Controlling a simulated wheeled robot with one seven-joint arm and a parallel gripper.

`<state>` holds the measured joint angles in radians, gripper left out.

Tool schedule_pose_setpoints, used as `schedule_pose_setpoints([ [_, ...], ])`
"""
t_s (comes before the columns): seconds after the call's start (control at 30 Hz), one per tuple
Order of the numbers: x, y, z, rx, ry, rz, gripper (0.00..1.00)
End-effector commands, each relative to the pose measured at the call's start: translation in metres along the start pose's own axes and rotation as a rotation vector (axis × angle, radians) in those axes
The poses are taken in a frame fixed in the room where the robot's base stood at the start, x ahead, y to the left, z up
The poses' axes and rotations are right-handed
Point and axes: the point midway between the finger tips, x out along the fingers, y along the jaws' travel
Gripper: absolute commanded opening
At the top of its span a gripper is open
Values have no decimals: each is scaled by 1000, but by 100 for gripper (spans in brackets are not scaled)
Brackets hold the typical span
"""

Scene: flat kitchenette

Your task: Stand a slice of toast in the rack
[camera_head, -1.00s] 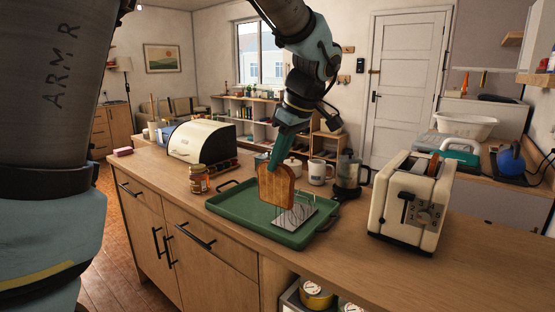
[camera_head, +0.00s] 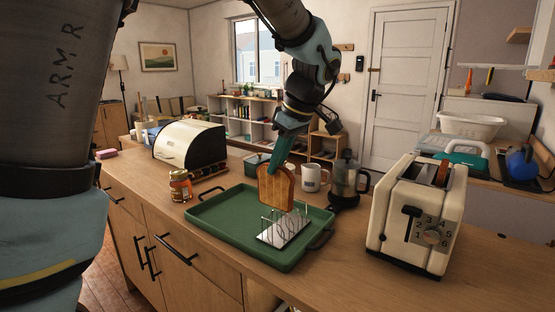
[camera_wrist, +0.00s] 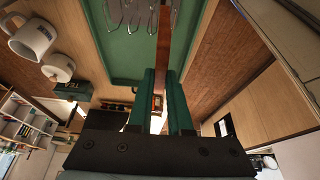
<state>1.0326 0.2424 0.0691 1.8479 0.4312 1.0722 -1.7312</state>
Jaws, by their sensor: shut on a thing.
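A browned slice of toast (camera_head: 274,189) hangs upright in my gripper (camera_head: 277,165), whose teal fingers are shut on its top edge. In the wrist view the slice (camera_wrist: 164,40) shows edge-on as a brown strip between the fingers (camera_wrist: 162,80). The wire toast rack (camera_head: 284,231) stands on the green tray (camera_head: 225,232). In the head view the toast's lower edge is just above and behind the rack's wires; I cannot tell whether they touch. The rack's wire loops (camera_wrist: 143,14) show at the top of the wrist view, left of the slice.
A cream toaster (camera_head: 392,225) stands right of the tray, with something brown (camera_head: 441,174) in its top. A jar (camera_head: 180,186) and bread bin (camera_head: 190,147) are left. A mug (camera_head: 311,179) and coffee press (camera_head: 345,180) stand behind. The front counter edge is bare.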

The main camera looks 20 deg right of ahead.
Motion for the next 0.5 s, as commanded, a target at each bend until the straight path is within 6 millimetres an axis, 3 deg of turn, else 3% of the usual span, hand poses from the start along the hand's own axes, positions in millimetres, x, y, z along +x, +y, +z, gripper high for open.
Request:
schedule_pose_setpoints([
  [0.5,40,0,17,1,0,0,0],
])
